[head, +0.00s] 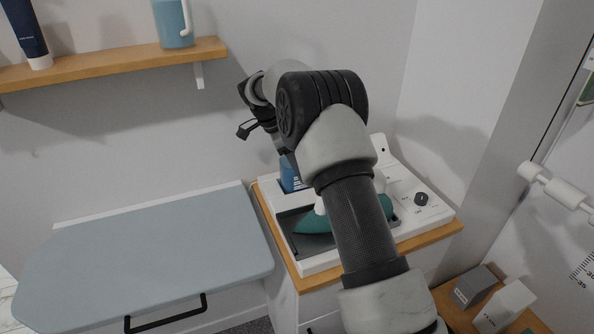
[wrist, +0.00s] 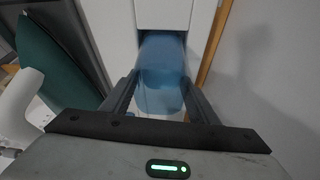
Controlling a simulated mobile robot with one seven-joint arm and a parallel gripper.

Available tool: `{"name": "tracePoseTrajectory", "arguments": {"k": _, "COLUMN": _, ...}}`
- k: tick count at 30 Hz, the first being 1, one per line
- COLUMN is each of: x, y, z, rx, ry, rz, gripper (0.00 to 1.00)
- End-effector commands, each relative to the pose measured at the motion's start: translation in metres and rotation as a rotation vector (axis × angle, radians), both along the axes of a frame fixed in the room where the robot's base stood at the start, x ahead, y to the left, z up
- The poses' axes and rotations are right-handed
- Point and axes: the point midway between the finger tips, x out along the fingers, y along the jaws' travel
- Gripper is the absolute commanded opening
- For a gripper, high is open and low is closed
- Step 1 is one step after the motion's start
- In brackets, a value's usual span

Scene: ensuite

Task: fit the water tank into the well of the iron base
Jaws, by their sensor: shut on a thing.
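The water tank (wrist: 160,85) is translucent blue. In the wrist view my gripper (wrist: 158,92) is shut on it, with one finger on each side. The tank's far end meets a dark opening in the white iron base (wrist: 208,16), which looks like the well; how deep it sits I cannot tell. In the head view the tank (head: 290,176) shows as a small blue patch at the back left of the iron base (head: 322,264). My arm hides the gripper's fingertips there. A teal iron (head: 314,222) rests on the base, partly behind my arm; it also shows in the wrist view (wrist: 52,62).
A grey-blue ironing board (head: 150,250) lies to the left. A wooden shelf (head: 120,65) with a blue jug (head: 174,22) and a dark tube (head: 26,30) is on the wall above. Small boxes (head: 500,305) stand at lower right. The wall is close behind the base.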

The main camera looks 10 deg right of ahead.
Motion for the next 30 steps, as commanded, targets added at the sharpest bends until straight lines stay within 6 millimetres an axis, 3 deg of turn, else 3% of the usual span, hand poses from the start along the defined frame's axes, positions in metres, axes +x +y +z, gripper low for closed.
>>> {"name": "tracePoseTrajectory", "arguments": {"k": 3, "x": 0.0, "y": -0.001, "z": -0.015, "rx": -0.001, "ry": -0.001, "rz": -0.001, "gripper": 0.23}}
{"name": "tracePoseTrajectory", "arguments": {"k": 15, "x": 0.001, "y": 0.0, "z": -0.021, "rx": -0.001, "ry": -0.002, "rz": 0.0, "gripper": 0.23}}
{"name": "tracePoseTrajectory", "arguments": {"k": 16, "x": 0.0, "y": 0.0, "z": -0.02, "rx": 0.0, "ry": -0.001, "rz": 0.0, "gripper": 0.59}}
{"name": "tracePoseTrajectory", "arguments": {"k": 18, "x": 0.0, "y": 0.0, "z": -0.02, "rx": 0.0, "ry": -0.001, "rz": 0.0, "gripper": 0.71}}
{"name": "tracePoseTrajectory", "arguments": {"k": 30, "x": 0.001, "y": 0.001, "z": -0.012, "rx": -0.001, "ry": -0.003, "rz": 0.0, "gripper": 0.73}}
